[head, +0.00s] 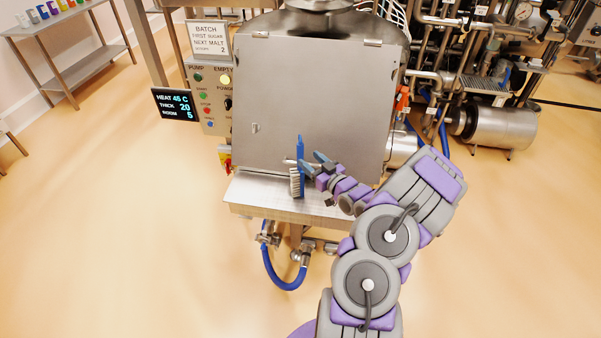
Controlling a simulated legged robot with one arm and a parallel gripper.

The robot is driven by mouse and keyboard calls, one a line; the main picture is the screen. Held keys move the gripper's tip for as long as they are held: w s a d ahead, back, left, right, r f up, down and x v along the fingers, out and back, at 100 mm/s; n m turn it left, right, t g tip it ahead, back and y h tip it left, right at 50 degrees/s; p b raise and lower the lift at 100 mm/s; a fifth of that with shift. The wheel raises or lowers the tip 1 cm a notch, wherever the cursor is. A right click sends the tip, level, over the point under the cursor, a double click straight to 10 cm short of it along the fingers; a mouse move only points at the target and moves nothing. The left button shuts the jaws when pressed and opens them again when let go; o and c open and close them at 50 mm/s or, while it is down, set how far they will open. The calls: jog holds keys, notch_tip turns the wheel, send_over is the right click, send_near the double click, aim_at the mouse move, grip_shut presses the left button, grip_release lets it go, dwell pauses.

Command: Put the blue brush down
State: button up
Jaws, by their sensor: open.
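The blue brush (301,150) is upright at the front of the steel hopper, with its blue handle up and its pale bristles at the lower left. Its lower end is at the steel shelf (255,194) below the hopper door; I cannot tell whether it rests on the shelf. My gripper (310,164) is open, with its fingertips right beside the brush handle on the right. I cannot tell whether a finger touches the handle.
The closed hopper door (310,100) stands behind the brush. A control panel (209,98) and a small display (174,106) are at its left. A blue hose (279,279) hangs under the shelf. Pipes and a steel motor (499,127) stand at the right.

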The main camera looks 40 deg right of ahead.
aim_at(303, 152)
jog(key=shift+w, duration=1.05)
jog(key=shift+w+d+b, duration=0.2)
jog(key=shift+w+b, duration=0.35)
jog(key=shift+w, duration=0.75)
jog(key=shift+w+d+b, duration=0.15)
jog(key=shift+w+b, duration=0.4)
jog(key=shift+w, duration=0.75)
jog(key=shift+c, duration=0.5)
grip_shut()
